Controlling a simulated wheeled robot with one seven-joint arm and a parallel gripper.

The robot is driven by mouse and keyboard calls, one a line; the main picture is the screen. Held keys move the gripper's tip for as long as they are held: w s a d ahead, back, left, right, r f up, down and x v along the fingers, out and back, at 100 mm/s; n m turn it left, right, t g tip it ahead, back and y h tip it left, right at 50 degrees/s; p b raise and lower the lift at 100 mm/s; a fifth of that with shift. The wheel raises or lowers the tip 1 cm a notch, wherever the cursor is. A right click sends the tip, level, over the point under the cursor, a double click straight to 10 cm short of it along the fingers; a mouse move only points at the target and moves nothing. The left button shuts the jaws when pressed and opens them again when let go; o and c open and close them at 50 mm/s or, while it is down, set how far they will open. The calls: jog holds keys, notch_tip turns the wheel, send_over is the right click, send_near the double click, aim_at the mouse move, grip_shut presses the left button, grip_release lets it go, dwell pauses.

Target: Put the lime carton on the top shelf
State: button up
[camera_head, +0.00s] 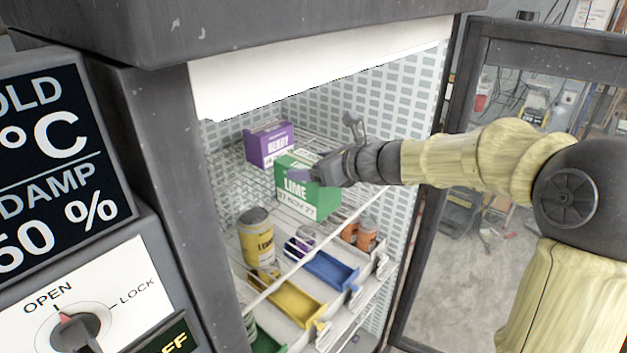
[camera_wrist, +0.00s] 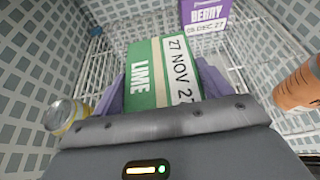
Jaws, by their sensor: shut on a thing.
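The lime carton (camera_head: 304,190) is a green box with a white label reading LIME and 27 NOV 27. It is inside the open freezer, and my gripper (camera_head: 318,178) is shut on it. In the wrist view the lime carton (camera_wrist: 163,75) sits between the two purple-grey fingers. The top shelf (camera_head: 236,188) is a wire rack. A purple berry carton (camera_head: 268,146) stands on it toward the back, behind the lime carton. I cannot tell whether the lime carton touches the shelf.
Below are a yellow lemon can (camera_head: 257,240), orange containers (camera_head: 366,234), a blue tray (camera_head: 328,270) and a yellow tray (camera_head: 290,303). The glass door (camera_head: 475,150) stands open at the right.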

jog(key=shift+f, duration=1.8)
jog(key=shift+b, duration=0.3)
jog(key=shift+f, duration=0.15)
jog(key=o, duration=1.9)
jog(key=shift+o, duration=0.2)
jog(key=b+v, duration=0.2)
jog(key=v, duration=1)
